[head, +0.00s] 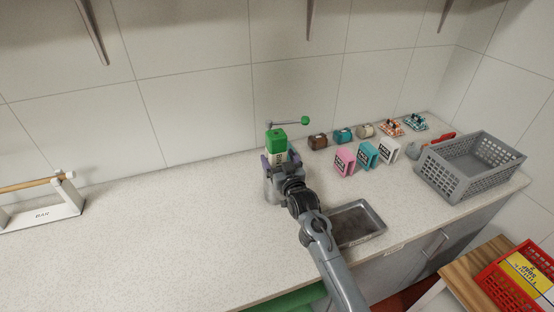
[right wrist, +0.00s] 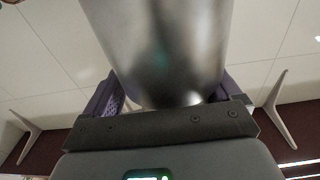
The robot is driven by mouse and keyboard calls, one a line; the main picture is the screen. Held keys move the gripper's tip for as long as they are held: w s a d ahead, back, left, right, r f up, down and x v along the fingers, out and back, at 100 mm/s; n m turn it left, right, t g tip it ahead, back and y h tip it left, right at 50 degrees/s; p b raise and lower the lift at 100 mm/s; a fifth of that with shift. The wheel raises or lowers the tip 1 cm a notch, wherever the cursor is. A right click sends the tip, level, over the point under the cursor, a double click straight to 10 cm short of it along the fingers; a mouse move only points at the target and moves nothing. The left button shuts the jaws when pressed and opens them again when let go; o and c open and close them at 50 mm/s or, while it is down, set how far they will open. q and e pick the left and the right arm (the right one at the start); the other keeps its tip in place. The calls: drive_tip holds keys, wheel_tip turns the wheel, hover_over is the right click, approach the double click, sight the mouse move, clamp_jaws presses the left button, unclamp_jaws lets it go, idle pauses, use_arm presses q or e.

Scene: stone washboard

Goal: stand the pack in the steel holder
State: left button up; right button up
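The pack (head: 277,141), a box with a green top and a pale, marked lower part, stands upright at the mouth of the steel holder (head: 270,190). The pack's lower end is hidden behind my right gripper, so how deep it sits is unclear. My right gripper (head: 281,160) has purple fingers spread wide at the height of the holder's top. In the right wrist view the shiny round holder (right wrist: 160,45) fills the space in front, with a finger to each side; the pack does not show there. I cannot tell whether the fingers touch anything. My left gripper is out of view.
Behind the holder is a lever with a green knob (head: 305,120). Pink, teal and white packs (head: 367,153) stand to the right, near a grey basket (head: 470,165).

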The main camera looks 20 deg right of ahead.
drive_tip(key=shift+g, duration=0.5)
drive_tip(key=f, duration=0.4)
drive_tip(key=shift+s+a+f, duration=0.15)
drive_tip(key=shift+s+f, duration=0.05)
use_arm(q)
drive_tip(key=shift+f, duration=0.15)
use_arm(e)
drive_tip(key=shift+a, duration=0.2)
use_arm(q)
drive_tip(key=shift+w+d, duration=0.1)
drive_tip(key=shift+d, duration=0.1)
use_arm(e)
drive_tip(key=shift+a, duration=0.1)
drive_tip(key=shift+s+a+r, duration=0.15)
drive_tip(key=shift+s+r, duration=0.1)
drive_tip(key=shift+r, duration=0.4)
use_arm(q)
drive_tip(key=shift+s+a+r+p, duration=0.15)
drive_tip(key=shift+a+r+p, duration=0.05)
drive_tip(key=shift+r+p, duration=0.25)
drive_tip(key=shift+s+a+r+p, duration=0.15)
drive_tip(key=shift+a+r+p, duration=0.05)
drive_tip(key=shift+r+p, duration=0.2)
use_arm(e)
drive_tip(key=s+d+r+t, duration=0.1)
drive_tip(key=s+r, duration=0.1)
drive_tip(key=s, duration=0.8)
drive_tip(key=shift+r, duration=0.15)
